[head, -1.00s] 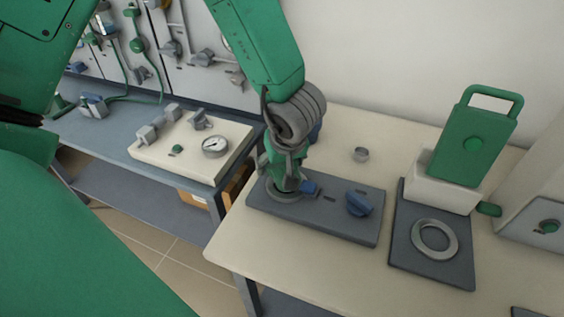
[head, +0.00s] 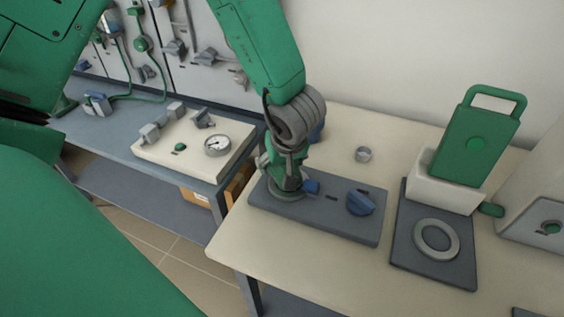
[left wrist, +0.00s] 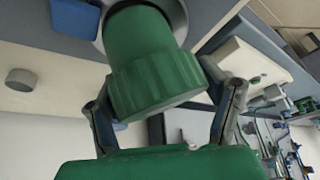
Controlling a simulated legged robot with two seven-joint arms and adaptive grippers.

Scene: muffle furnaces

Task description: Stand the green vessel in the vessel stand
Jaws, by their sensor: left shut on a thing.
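The green vessel (left wrist: 155,75) has a ribbed cap and fills the middle of the left wrist view. My left gripper (head: 284,174) is shut on it, with one finger on each side. The vessel's far end is at a grey ring (head: 286,193) on a dark plate (head: 335,215). In the wrist view that end seems to sit within the ring, but its depth is hidden. In the head view the gripper hides most of the vessel. A second, empty grey ring (head: 437,239) lies on another dark plate at the right. My right gripper is not in view.
A blue knob (head: 361,203) is on the same plate as the held vessel. A green handled block (head: 474,140) stands in a white holder at the right. A small grey cylinder (head: 363,154) stands behind. A gauge panel (head: 190,150) is on the left bench. The table's front is clear.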

